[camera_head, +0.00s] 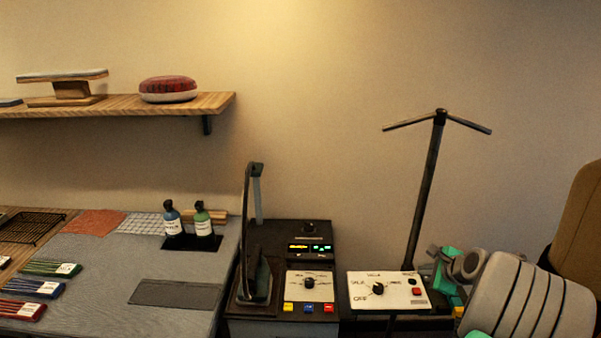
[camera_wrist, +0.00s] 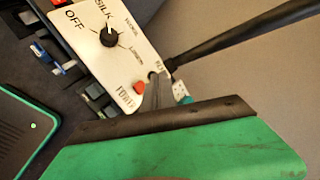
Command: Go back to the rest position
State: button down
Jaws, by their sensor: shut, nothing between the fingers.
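My gripper (camera_wrist: 160,92) is shut and empty in the wrist view, its narrow grey fingers showing beyond the green housing. The fingertips appear close to the red power button (camera_wrist: 140,88) on a white control panel (camera_wrist: 100,20); whether they touch it I cannot tell. The same panel (camera_head: 360,300) shows in the head view, with a black knob (camera_head: 378,288) and a red button (camera_head: 416,291). My arm comes in from the lower right there, and the fingertips are hard to make out.
A dark pole with a T-shaped top (camera_head: 427,190) rises behind the panel, close to my gripper. An iron (camera_head: 258,270) stands upright on the black station to the left. Two bottles (camera_head: 202,219) and thread packs (camera_head: 36,288) are on the grey-topped table. A shelf (camera_head: 120,104) is above.

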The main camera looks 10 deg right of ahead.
jog(key=s+f+n, duration=0.1)
jog(key=n+g, duration=0.1)
jog(key=n, duration=0.1)
jog(key=shift+s+a+f, duration=0.2)
jog(key=shift+s+f, duration=0.15)
jog(key=shift+s, duration=0.05)
jog(key=s+a+f+n+g+y, duration=0.1)
jog(key=s+a+f+n+g, duration=0.3)
jog(key=s, duration=0.3)
jog(key=s+a+f+n+g+y, duration=0.1)
jog(key=s+a+f+n, duration=0.3)
jog(key=s, duration=0.4)
jog(key=s+a+r+n+g, duration=0.2)
jog(key=s+a+r+n, duration=0.2)
jog(key=s+a+n, duration=0.1)
jog(key=w+a+r+n+t+b, duration=0.1)
jog(key=w+a+r+n+t, duration=0.1)
jog(key=a+r, duration=0.5)
jog(key=w+a+r+n+t+h+b, duration=0.1)
jog(key=w+a+r+n, duration=0.3)
jog(key=a, duration=1)
notch_tip(320, 180, up, 3)
jog(key=shift+w+n+t+h, duration=0.3)
jog(key=shift+n+t, duration=0.1)
jog(key=shift+n, duration=0.7)
